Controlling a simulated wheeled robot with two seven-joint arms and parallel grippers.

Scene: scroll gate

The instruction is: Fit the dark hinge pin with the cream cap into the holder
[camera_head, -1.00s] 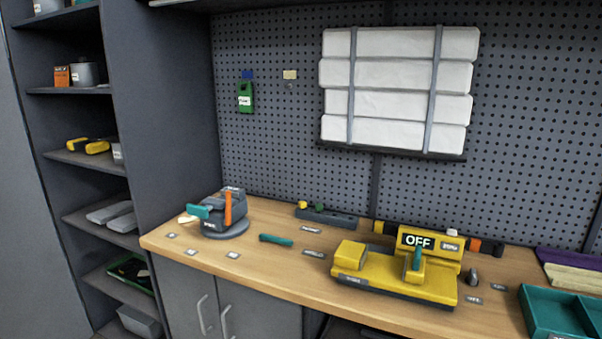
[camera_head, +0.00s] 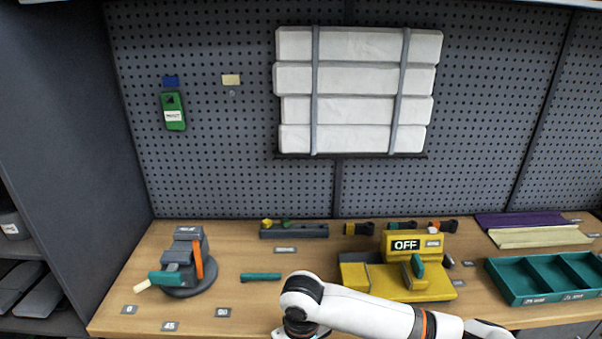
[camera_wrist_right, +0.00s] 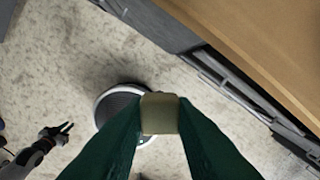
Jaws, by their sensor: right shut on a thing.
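In the right wrist view my right gripper (camera_wrist_right: 159,100) is shut on a small cream block, which looks like the cream cap (camera_wrist_right: 159,114) of the hinge pin. The pin's dark part cannot be seen there. In the head view my right arm comes in from the right, and its gripper is below the picture's edge. A long dark block, likely the holder (camera_head: 308,231), lies at the back of the bench with a yellow and a green cap at its left end. My left gripper (camera_wrist_right: 67,128) shows small in the right wrist view, fingers apart and empty.
A grey clamp device (camera_head: 187,262) with an orange lever stands left on the bench. A teal bar (camera_head: 261,277) lies right of it. A yellow machine (camera_head: 432,286) marked OFF stands behind my right arm. A teal tray (camera_head: 507,283) is at the right.

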